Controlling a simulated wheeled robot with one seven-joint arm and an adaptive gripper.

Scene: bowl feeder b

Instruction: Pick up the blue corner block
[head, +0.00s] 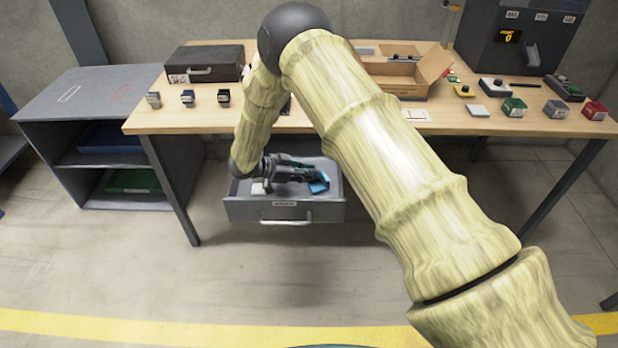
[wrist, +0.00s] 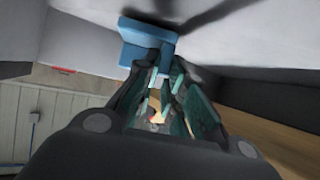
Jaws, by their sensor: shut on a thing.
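The blue corner block (head: 319,184) is at the right side of the open grey drawer (head: 285,209) in the head view, at my gripper's fingertips. My gripper (head: 312,176) reaches into the drawer from the left, lying nearly level. In the wrist view the blue block (wrist: 146,45) shows a stepped shape beyond my gripper's fingertips (wrist: 160,72), which are shut on its near part. The part between the fingers is hidden. I cannot tell whether the block touches the drawer floor.
A white piece (head: 258,188) lies in the drawer's left part. The wooden table (head: 350,122) above the drawer carries a dark case (head: 204,62), an open cardboard box (head: 400,75) and several small blocks. A grey shelf unit (head: 85,95) stands left. The floor in front is clear.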

